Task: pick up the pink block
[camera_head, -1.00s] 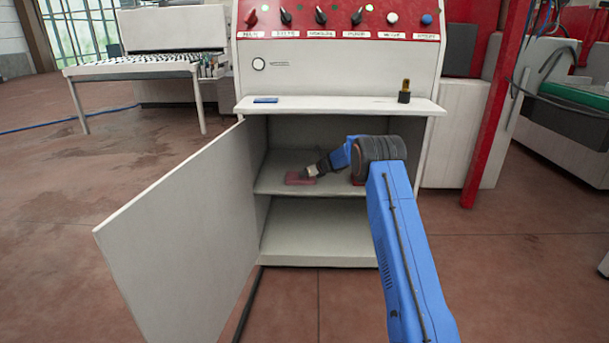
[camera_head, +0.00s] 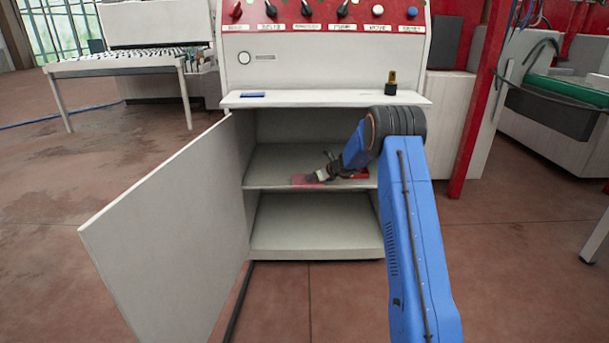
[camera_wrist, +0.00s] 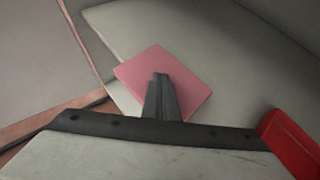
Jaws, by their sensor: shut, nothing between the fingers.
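The pink block (camera_head: 308,180) lies flat on the middle shelf of the open cabinet, near the shelf's left part. In the wrist view the pink block (camera_wrist: 184,78) is a flat square slab just beyond the fingertips. My gripper (camera_head: 322,176) reaches in from the right, low over the shelf at the block. In the wrist view the gripper (camera_wrist: 161,78) has its fingers together, overlapping the near part of the block. They hold nothing. I cannot tell whether the fingertips touch the block.
A red object (camera_wrist: 290,143) lies on the shelf to the right, also visible in the head view (camera_head: 361,173). The cabinet door (camera_head: 170,225) stands open to the left. A ledge (camera_head: 325,99) overhangs the opening, with a blue item (camera_head: 252,94) and a dark, brass-topped piece (camera_head: 392,82).

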